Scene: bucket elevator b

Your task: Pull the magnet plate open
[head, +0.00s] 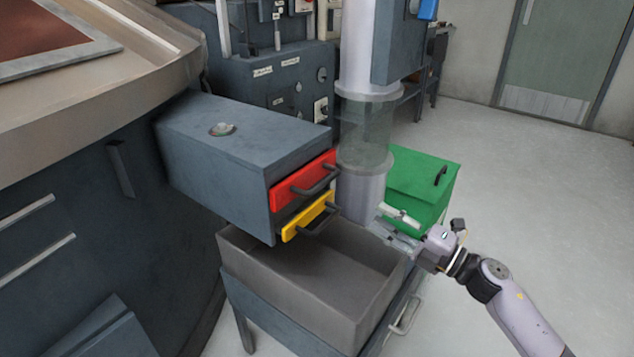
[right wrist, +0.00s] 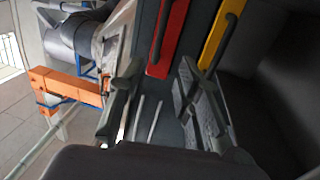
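A grey box housing (head: 235,140) carries a red plate (head: 285,195) above a yellow plate (head: 290,233), each with a dark bar handle. I cannot tell which one is the magnet plate. The right wrist view shows the red plate (right wrist: 177,35) and the yellow plate (right wrist: 212,42) side by side at the top. My right gripper (head: 386,220) is to the right of both handles, apart from them. Its two fingers (right wrist: 158,80) are spread with nothing between them. My left gripper is not in view.
An open grey bin (head: 335,318) stands below the plates. A vertical pipe with a clear section (head: 362,135) rises just behind and right of them. A green box (head: 415,180) stands behind my right gripper. The floor to the right is clear.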

